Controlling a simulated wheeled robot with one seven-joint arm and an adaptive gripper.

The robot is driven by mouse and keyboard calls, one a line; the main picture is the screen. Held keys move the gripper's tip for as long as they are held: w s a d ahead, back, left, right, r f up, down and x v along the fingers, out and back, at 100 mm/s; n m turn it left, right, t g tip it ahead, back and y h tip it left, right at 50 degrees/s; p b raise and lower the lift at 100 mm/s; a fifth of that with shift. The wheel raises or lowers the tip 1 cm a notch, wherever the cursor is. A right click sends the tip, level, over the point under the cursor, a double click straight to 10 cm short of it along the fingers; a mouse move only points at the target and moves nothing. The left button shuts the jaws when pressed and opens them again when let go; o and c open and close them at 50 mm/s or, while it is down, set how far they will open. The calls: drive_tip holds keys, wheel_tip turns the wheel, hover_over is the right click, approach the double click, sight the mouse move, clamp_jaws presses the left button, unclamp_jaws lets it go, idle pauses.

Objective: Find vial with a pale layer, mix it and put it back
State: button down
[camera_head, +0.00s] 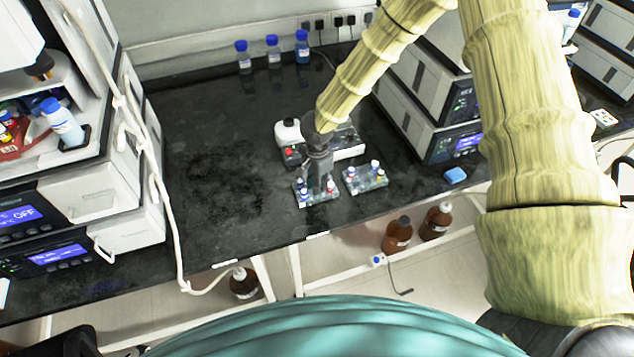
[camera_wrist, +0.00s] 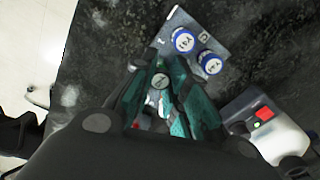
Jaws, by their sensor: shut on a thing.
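My gripper (camera_head: 318,184) points down over the left of two small racks in the head view. In the wrist view its teal fingers (camera_wrist: 162,96) are closed around a vial (camera_wrist: 160,81), of which a round, pale-grey top shows between them. The left rack (camera_head: 322,199) holds small capped vials around the gripper. The right rack (camera_head: 366,183) stands beside it with a few capped vials. Two blue-and-white capped vials (camera_wrist: 183,40) (camera_wrist: 209,62) show in a rack in the wrist view. I cannot see a pale layer in any vial, and cannot tell whether the held vial is clear of the rack.
A white device with a red button (camera_head: 289,152) stands behind the racks; it also shows in the wrist view (camera_wrist: 264,114). Several blue-capped bottles (camera_head: 273,50) stand at the back. Stacked instruments (camera_head: 425,95) flank the right. The bench's left middle (camera_head: 215,170) is clear.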

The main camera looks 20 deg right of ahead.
drive_tip(key=shift+f, duration=0.65)
drive_tip(key=c, duration=1.3)
unclamp_jaws()
drive_tip(key=o, duration=0.3)
drive_tip(key=shift+r, duration=0.1)
drive_tip(key=shift+r+p, duration=2.7)
drive_tip(key=shift+r, duration=0.25)
